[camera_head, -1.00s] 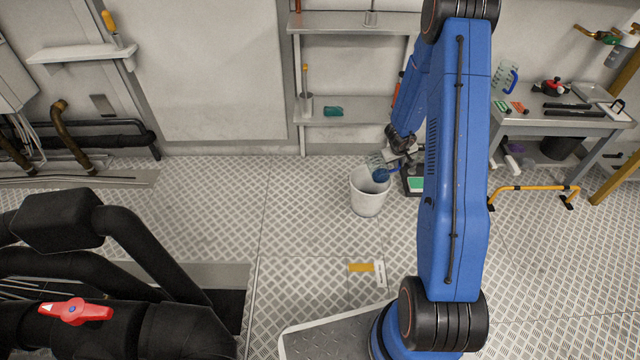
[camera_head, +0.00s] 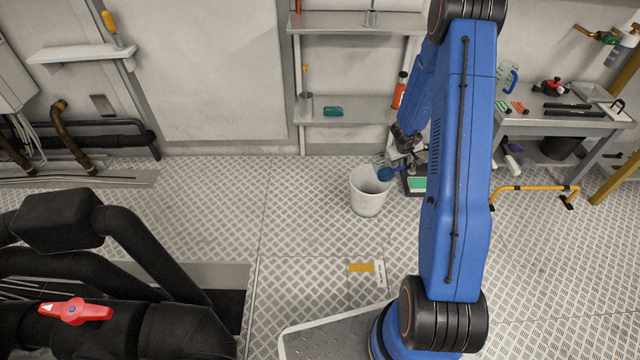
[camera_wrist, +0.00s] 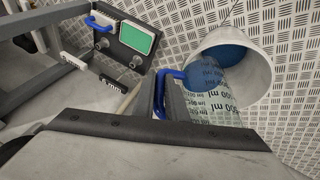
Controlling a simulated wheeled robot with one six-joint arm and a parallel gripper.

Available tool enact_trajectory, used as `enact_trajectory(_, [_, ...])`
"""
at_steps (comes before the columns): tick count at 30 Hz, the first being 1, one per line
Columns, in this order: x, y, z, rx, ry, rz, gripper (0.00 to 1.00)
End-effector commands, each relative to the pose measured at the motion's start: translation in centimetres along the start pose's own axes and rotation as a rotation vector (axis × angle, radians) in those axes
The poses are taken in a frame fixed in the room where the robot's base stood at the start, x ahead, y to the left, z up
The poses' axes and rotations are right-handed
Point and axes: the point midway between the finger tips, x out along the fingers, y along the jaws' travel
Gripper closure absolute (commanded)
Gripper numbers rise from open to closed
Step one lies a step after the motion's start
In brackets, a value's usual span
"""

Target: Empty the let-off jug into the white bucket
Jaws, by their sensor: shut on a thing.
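The white bucket (camera_head: 368,199) stands upright on the floor, left of my arm. In the wrist view its open mouth (camera_wrist: 268,82) faces the camera, with blue showing inside. My gripper (camera_wrist: 168,98) is shut on the blue handle of a clear jug (camera_wrist: 212,105) with dark millilitre markings. The jug is tipped, its far end at the bucket's mouth. Blue shows at that end; I cannot tell how much liquid is in it. In the head view the jug's blue part (camera_head: 386,174) shows at the bucket's right rim, and my gripper (camera_head: 402,163) is partly hidden by my arm.
A device with a green screen (camera_wrist: 137,38) stands right of the bucket. A second clear jug with a blue handle (camera_head: 513,80) is on the right bench. A low yellow rail (camera_head: 535,188) stands on the floor. Floor left of the bucket is clear.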

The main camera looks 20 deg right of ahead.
Motion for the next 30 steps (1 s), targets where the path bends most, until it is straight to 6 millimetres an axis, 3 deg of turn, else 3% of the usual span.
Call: enact_trajectory(30, [0.7, 2.4, 0.0, -0.004, 0.000, 0.006, 1.00])
